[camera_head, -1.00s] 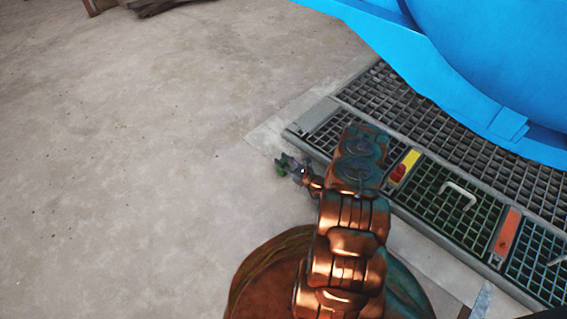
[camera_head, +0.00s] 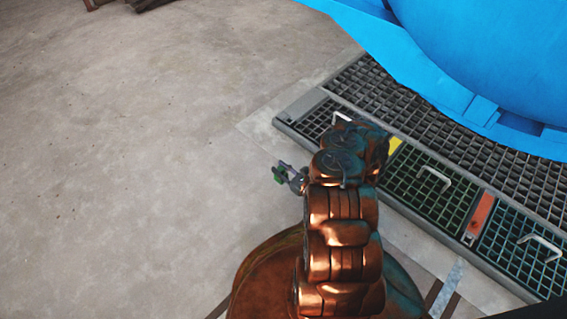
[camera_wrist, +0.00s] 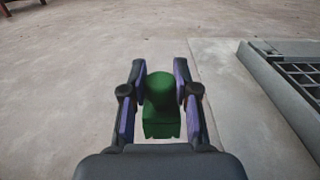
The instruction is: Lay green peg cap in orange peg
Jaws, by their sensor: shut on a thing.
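The green peg cap (camera_wrist: 160,120) is between the two fingers of my gripper (camera_wrist: 160,70) in the wrist view. It has a rounded top part and a blocky part nearer the palm. In the head view, my gripper (camera_head: 286,174) and the cap (camera_head: 277,175) are small, held out over the bare floor left of the grating. An orange strip (camera_head: 481,214) lies between grating panels at the right; I cannot tell whether a peg stands on it. My arm hides part of the grating and most of a yellow strip (camera_head: 395,146).
A metal grating (camera_head: 440,190) with white handles (camera_head: 435,175) runs along the right. A large blue vessel (camera_head: 480,60) stands over its far side. The concrete floor (camera_head: 130,150) on the left is clear. Brown items lie at the far top left.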

